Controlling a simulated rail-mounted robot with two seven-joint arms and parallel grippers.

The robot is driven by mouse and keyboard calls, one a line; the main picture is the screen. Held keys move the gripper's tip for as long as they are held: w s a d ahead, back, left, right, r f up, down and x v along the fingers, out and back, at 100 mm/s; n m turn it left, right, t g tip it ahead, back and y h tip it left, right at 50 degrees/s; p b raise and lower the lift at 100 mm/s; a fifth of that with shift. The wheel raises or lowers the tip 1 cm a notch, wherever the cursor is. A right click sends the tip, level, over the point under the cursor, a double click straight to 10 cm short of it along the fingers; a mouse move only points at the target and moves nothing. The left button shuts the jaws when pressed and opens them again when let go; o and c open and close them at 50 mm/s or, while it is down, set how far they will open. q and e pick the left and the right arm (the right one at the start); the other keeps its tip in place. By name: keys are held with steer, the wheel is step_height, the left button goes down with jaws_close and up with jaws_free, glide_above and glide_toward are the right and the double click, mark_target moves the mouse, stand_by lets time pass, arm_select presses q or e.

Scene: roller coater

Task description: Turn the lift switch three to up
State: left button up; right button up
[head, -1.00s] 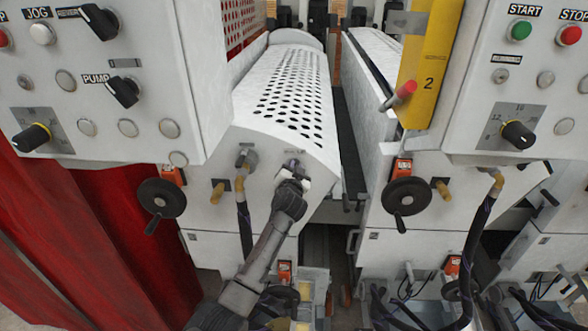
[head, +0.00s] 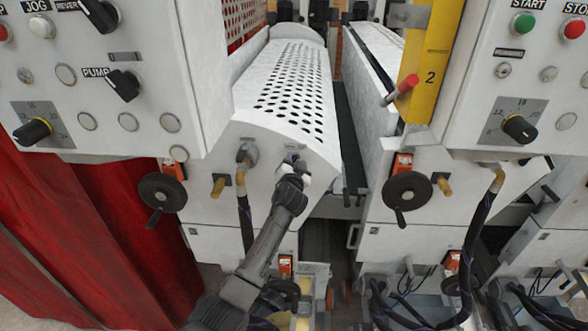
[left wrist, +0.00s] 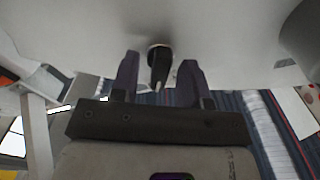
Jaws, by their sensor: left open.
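My left gripper (head: 291,166) is at the white end face of the roller cover (head: 292,70), left of centre in the head view. In the left wrist view its two dark fingers are open (left wrist: 160,60). A small black switch (left wrist: 158,72) with a white mark stands on the white panel face between them. Gaps show between the switch and both fingers. The mark is toward the lower end of the knob in that picture. In the head view the gripper mostly hides the switch, and I can read no label on it. My right gripper is out of view.
A hose fitting (head: 246,154) and a brass stub (head: 219,185) stick out left of my gripper. A black handwheel (head: 162,193) is further left, another (head: 407,191) to the right. Control panels (head: 150,90) overhang at both sides. A dark gap (head: 350,150) runs between the machine sections.

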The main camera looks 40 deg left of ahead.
arm_select(q)
steer(key=b+v, duration=0.1)
steer(key=v, duration=1.2)
steer(key=shift+s+d, duration=0.25)
steer(key=shift+s, duration=0.05)
